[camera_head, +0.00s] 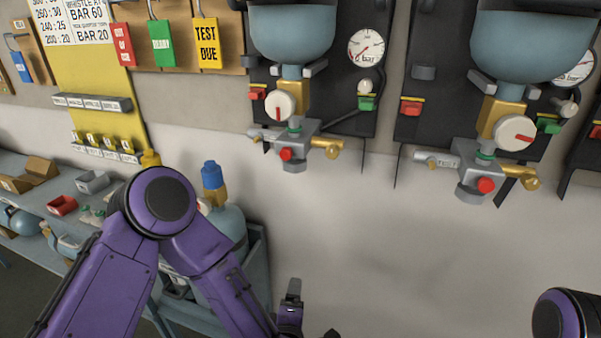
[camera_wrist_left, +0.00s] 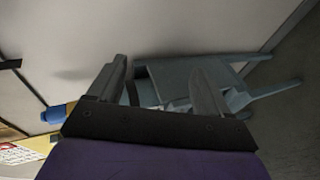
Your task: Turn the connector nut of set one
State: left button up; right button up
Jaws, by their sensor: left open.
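Two breathing sets hang upside down on black backplates on the wall. The left set has a blue-grey cylinder (camera_head: 290,35), a gold valve (camera_head: 293,98) with a white and red knob, and a grey connector block (camera_head: 293,140) with a red button. The right set has a matching cylinder (camera_head: 525,40), valve (camera_head: 500,118) and connector block (camera_head: 470,170). I cannot tell which is set one, nor single out its nut. My left gripper (camera_head: 312,312) is low in front of the wall, well below the left set. In the left wrist view its fingers (camera_wrist_left: 160,72) are apart and empty.
A blue-grey crate (camera_head: 258,270) holding cylinders stands beneath, partly behind my left arm. A bench (camera_head: 70,190) with small trays is at left. Coloured tags (camera_head: 207,43) hang above. The wall below the sets (camera_head: 400,260) is clear.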

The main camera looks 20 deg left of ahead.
aim_at(297, 170)
pick_arm(q)
notch_tip(297, 170, up, 31)
jog(key=w+d+n+t+y+b, duration=0.25)
jog(key=n+y, duration=0.45)
jog(key=n, duration=1.6)
jog(key=shift+g, duration=0.45)
jog(key=p+x, duration=0.1)
jog(key=x, duration=0.3)
jog(key=p+x, duration=0.2)
jog(key=x, duration=0.3)
jog(key=shift+w+a+f, duration=0.15)
jog(key=shift+w+f, duration=0.05)
jog(key=shift+w, duration=0.1)
jog(key=shift+w+f, duration=0.1)
jog(key=shift+w, duration=0.25)
pick_arm(e)
jog(key=shift+f, duration=0.1)
pick_arm(q)
jog(key=shift+a, duration=0.1)
jog(key=c, duration=1)
jog(key=shift+h, duration=0.3)
pick_arm(e)
jog(key=shift+f, duration=0.15)
